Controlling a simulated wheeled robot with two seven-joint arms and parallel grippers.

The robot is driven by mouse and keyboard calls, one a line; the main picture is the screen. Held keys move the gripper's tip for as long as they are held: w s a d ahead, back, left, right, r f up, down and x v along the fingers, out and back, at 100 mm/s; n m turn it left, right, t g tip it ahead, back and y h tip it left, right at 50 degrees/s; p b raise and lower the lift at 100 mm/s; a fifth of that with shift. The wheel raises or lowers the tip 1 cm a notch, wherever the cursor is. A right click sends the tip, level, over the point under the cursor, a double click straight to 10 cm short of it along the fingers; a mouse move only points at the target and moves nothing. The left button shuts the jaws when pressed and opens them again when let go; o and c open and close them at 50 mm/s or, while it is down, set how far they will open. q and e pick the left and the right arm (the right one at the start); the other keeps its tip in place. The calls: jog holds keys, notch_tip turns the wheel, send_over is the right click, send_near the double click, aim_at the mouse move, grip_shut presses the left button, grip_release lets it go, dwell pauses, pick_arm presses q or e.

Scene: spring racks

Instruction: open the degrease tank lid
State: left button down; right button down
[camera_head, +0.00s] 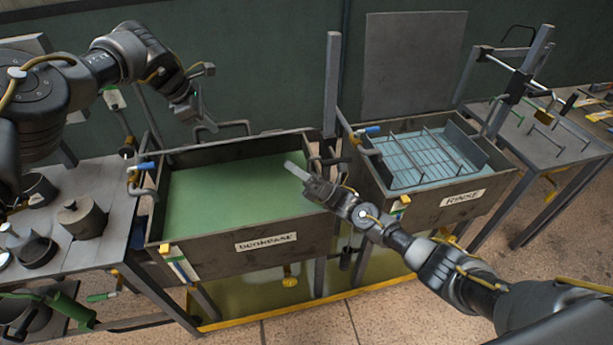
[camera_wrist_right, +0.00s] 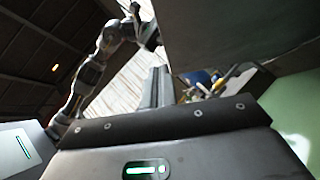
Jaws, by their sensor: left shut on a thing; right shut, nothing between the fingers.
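The degrease tank (camera_head: 215,256) is a dark grey open-topped box with a "DEGREASE" label on its front. A flat green surface (camera_head: 235,190) shows inside, below the rim; no lid covers it. A bent grey bar (camera_head: 236,125) stands at the tank's back edge; I cannot tell whether it belongs to the lid. My left gripper (camera_head: 190,108) is shut above the back left of the tank, at one end of that bar; what it grips is hard to make out. My right gripper (camera_head: 296,171) is shut and empty over the tank's right side.
The rinse tank (camera_head: 440,213), with a wire rack (camera_head: 425,158) in it, stands to the right. A grey post (camera_head: 332,85) rises between the tanks. A bench with pots (camera_head: 82,217) is at left, and a table (camera_head: 545,140) at far right.

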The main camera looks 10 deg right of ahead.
pick_arm(q)
jog(key=shift+w+a+f, duration=0.1)
jog(key=shift+a+f, duration=0.05)
jog(key=shift+f, duration=0.05)
pick_arm(e)
jog(key=w+a+r, duration=0.2)
jog(key=w+r, duration=0.1)
jog(key=r, duration=0.2)
jog(key=shift+w+a, duration=0.15)
jog(key=shift+w, duration=0.2)
